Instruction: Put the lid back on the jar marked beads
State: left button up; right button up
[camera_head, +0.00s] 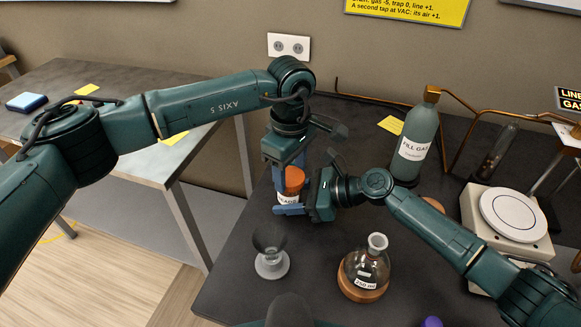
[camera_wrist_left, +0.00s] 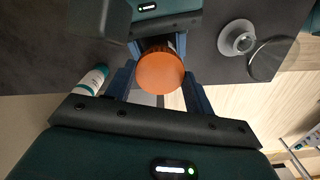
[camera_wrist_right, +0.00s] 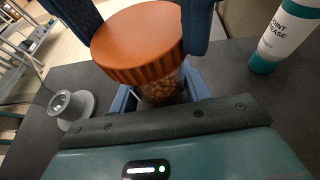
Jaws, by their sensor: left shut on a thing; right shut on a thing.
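The jar (camera_head: 288,199) stands upright at the left part of the dark bench, its label partly hidden and ending in "ADS". The right wrist view shows small orange-brown beads inside the jar (camera_wrist_right: 160,91). The orange ribbed lid (camera_head: 295,179) is at the jar's mouth; it also shows in the left wrist view (camera_wrist_left: 160,73). I cannot tell whether it is fully seated. My left gripper (camera_head: 287,172) comes from above and is shut on the lid. My right gripper (camera_head: 293,209) comes from the right and is shut on the jar body, below the lid.
A grey funnel-like piece (camera_head: 270,250) and a round flask (camera_head: 364,268) stand in front. A fill gas bottle (camera_head: 415,145) and a white balance (camera_head: 508,215) are to the right. A joint grease tube (camera_wrist_right: 283,35) is near the jar. A second table (camera_head: 100,90) stands left.

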pick_arm(q)
jog(key=shift+f, duration=0.45)
jog(key=m, duration=0.5)
jog(key=shift+m, duration=0.3)
jog(key=m, duration=0.8)
jog(key=shift+m, duration=0.3)
jog(key=m, duration=0.5)
jog(key=o, duration=0.9)
jog(key=shift+f, duration=0.1)
